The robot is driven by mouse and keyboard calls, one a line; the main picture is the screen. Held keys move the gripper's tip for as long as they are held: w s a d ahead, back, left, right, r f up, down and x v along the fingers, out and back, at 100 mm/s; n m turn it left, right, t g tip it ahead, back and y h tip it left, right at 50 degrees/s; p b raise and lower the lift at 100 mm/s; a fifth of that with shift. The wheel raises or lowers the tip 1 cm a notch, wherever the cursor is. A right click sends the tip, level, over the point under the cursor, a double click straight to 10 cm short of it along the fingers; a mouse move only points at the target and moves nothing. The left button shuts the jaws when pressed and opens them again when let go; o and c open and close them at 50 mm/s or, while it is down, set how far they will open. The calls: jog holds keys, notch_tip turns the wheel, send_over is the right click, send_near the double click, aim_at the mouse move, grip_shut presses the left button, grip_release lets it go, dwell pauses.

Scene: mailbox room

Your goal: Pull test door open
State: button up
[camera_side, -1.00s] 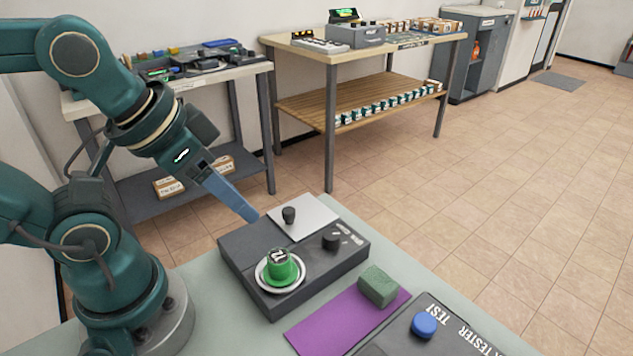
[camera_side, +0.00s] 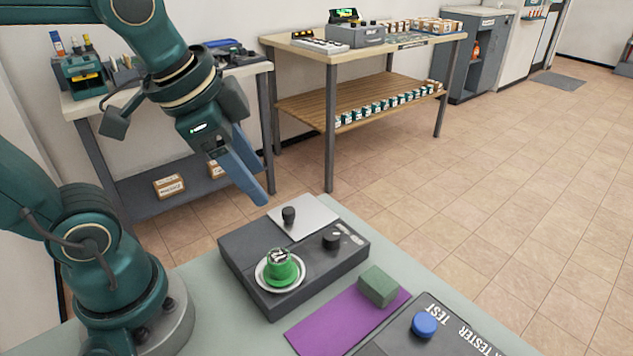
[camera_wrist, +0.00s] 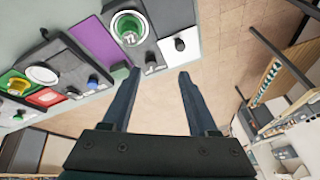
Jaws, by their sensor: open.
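A dark box (camera_side: 252,248) stands on the pale green bench. A flat light-grey plate (camera_side: 310,216) with a black knob (camera_side: 289,215) covers its back part and looks like the door; it lies flat. The plate (camera_wrist: 182,57) and knob (camera_wrist: 180,44) also show in the wrist view. A green cup-like part (camera_side: 281,267) sits in a white ring on the box. My gripper (camera_side: 264,200) is in the air above and left of the plate in the side view. Its fingers (camera_wrist: 160,73) are apart and empty in the wrist view, not touching the knob.
A second black knob (camera_side: 331,240) is on the box. A green block (camera_side: 378,286) lies on a purple mat (camera_side: 330,322). A tester with a blue button (camera_side: 425,324) stands at the front right. Side tables (camera_side: 375,50) are behind, with open floor between.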

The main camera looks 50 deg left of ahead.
jog(key=w+a+f+m+g, duration=0.1)
jog(key=w+a+m+g, duration=0.15)
jog(key=w, duration=0.25)
jog(key=m+g, duration=0.1)
jog(key=g, duration=0.1)
send_over(288, 210)
notch_tip(288, 210, down, 5)
jog(key=shift+w+d, duration=0.15)
jog(key=shift+f, duration=3.15)
grip_shut()
jog(key=shift+r, duration=0.1)
